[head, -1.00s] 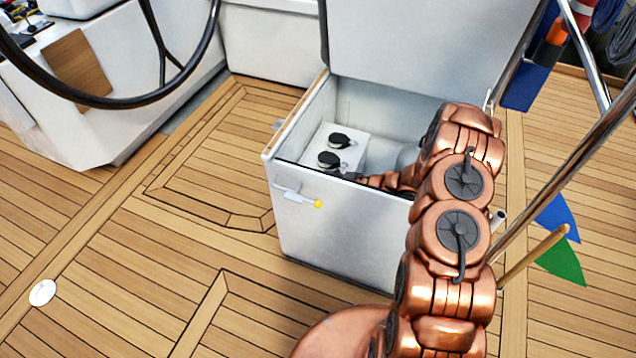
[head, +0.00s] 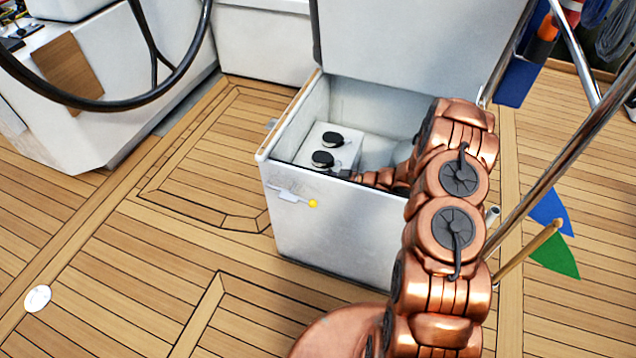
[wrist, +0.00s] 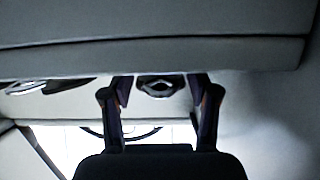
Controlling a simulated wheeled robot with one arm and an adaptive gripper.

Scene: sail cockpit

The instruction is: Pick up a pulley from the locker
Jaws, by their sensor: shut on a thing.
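The locker (head: 330,230) is a white box with its lid (head: 420,45) raised. Two black-topped pulleys, a far one (head: 333,139) and a near one (head: 322,160), sit on a pale raised block inside it at the left. My copper arm reaches over the front wall into the locker, and the wall mostly hides my gripper in the head view. In the wrist view, my gripper (wrist: 160,100) has its two fingers on either side of a dark pulley (wrist: 160,86) and is shut on it. I cannot tell which pulley in the head view this is.
A yellow-tipped latch (head: 300,199) is on the locker's front. A steering wheel (head: 100,98) is at the upper left. A metal rail (head: 560,180) and blue and green flags (head: 556,258) are at the right.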

